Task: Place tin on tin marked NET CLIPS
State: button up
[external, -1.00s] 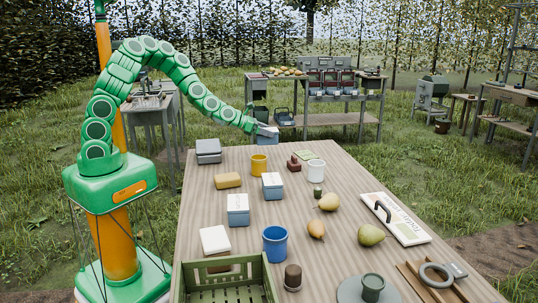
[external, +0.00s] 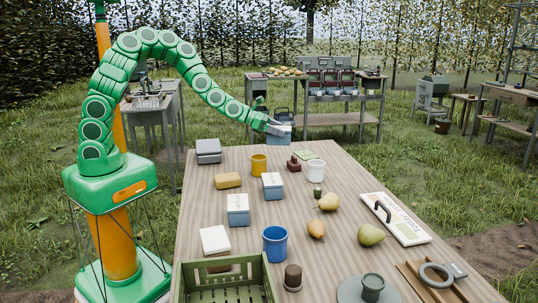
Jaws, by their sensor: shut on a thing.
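My gripper (external: 274,127) is shut on a blue-grey tin (external: 279,139) and holds it upright at the far edge of the wooden table. How far it hangs above the surface I cannot tell. Two blue-grey tins with pale, lettered lids stand on the table: one near the middle (external: 272,192), and one closer to the camera and further left (external: 238,217). Their lettering is too small to read, so I cannot tell which is marked NET CLIPS. A darker grey tin or box (external: 208,158) sits at the far left corner.
A yellow mug (external: 259,164), a dark red stamp-like object (external: 294,164) and a white mug (external: 316,172) stand near the held tin.

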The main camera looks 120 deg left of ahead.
jog(key=w+d+r+m+t+h, duration=0.1)
jog(key=w+d+r+m+h, duration=0.25)
jog(key=w+d, duration=0.75)
jog(key=w+d+r+m+h, duration=0.2)
jog(key=d+r, duration=0.1)
jog(key=d, duration=0.8)
jog(key=w+d+r+m+h, duration=0.2)
jog(key=w+d+r+h, duration=0.1)
jog(key=d, duration=0.8)
jog(key=w+d+r+m+h, duration=0.2)
jog(key=d+r, duration=0.1)
jog(key=d, duration=0.8)
jog(key=s+a+f+m+g+h, duration=0.1)
jog(key=s+a+f+m+h, duration=0.1)
jog(key=s, duration=0.6)
jog(key=s+a+f+m+g+h, duration=0.1)
jog(key=s+f+m+h, duration=0.1)
jog(key=s, duration=0.6)
jog(key=s+a+f+m+g+h, duration=0.1)
jog(key=s+a+f+h, duration=0.15)
jog(key=s, duration=0.55)
jog(key=y, duration=0.1)
send_over(238, 201)
jog(key=shift+f, duration=6.55)
